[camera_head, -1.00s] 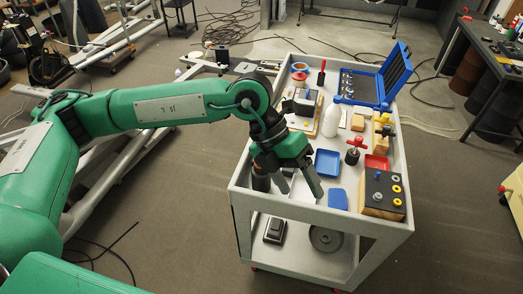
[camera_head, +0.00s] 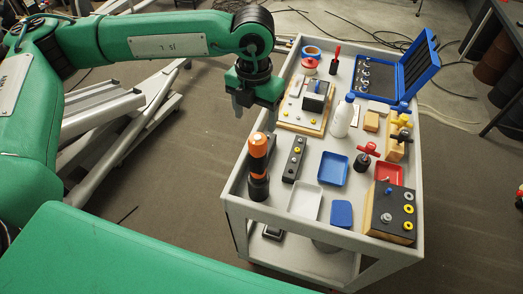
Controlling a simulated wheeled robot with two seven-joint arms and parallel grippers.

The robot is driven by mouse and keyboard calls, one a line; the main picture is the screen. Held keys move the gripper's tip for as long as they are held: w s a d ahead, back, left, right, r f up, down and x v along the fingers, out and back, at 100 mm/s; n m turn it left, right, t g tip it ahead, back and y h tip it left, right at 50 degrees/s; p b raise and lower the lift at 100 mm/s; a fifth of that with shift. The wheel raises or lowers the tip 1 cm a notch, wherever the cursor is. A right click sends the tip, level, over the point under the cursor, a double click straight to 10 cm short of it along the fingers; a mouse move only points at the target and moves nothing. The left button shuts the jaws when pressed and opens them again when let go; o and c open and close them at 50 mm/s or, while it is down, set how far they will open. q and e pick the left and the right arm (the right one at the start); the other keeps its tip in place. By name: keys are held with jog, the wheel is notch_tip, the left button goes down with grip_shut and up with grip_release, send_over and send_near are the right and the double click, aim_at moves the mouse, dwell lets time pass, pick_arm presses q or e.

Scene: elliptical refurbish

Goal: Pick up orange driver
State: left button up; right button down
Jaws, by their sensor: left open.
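The orange driver (camera_head: 258,146) stands upright near the left front corner of the white cart (camera_head: 240,212). It has an orange and black top and a black lower part. My left gripper (camera_head: 254,116) is open and points down, just behind and above the driver, with its fingers apart from it in the picture. Nothing shows between the fingers. My right gripper is not in view.
The cart top is crowded: a black block (camera_head: 294,160), a white tray (camera_head: 304,202), a blue tray (camera_head: 333,168), a white bottle (camera_head: 342,119), a red tray (camera_head: 389,174) and an open blue case (camera_head: 416,62). Free floor lies left of the cart.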

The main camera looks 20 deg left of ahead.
aim_at(256, 137)
pick_arm(q)
jog(key=f, duration=0.2)
jog(key=f+p, duration=0.1)
jog(key=f, duration=0.2)
jog(key=shift+s+f+p, duration=0.4)
notch_tip(256, 137, down, 2)
jog(key=shift+w+d+f+p, duration=0.1)
jog(key=shift+d+f+p, duration=0.1)
jog(key=shift+p, duration=0.6)
notch_tip(256, 137, down, 3)
jog(key=shift+d+f+p, duration=0.1)
jog(key=shift+p, duration=0.75)
jog(key=shift+f, duration=0.5)
jog(key=shift+c, duration=0.5)
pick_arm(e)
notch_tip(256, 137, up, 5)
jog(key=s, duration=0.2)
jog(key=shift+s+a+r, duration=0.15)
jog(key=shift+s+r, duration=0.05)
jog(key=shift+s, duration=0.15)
pick_arm(q)
jog(key=shift+r, duration=0.1)
jog(key=c, duration=1.3)
jog(key=shift+w, duration=0.1)
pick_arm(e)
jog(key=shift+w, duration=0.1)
